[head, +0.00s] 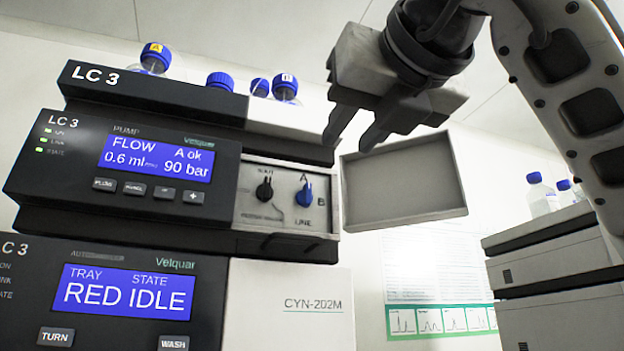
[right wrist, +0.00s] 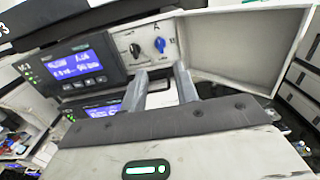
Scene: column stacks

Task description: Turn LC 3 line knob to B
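The LC 3 line knob (head: 304,193) is blue and sits on the pale panel behind the open door of the LC 3 pump unit (head: 130,165). Its letter A is above it and B to its right; its grip looks upright, toward A. The knob also shows in the right wrist view (right wrist: 160,46). My right gripper (head: 349,143) is open and empty, above and right of the knob, apart from it. In the right wrist view its two fingers (right wrist: 160,76) have a gap between them, with the knob beyond. My left gripper is not in view.
A black knob (head: 264,190) is left of the blue one. The open door (head: 403,187) sticks out on the panel's right, just below my right gripper. Blue-capped bottles (head: 221,82) stand on top. Another instrument stack (head: 545,255) stands at the right.

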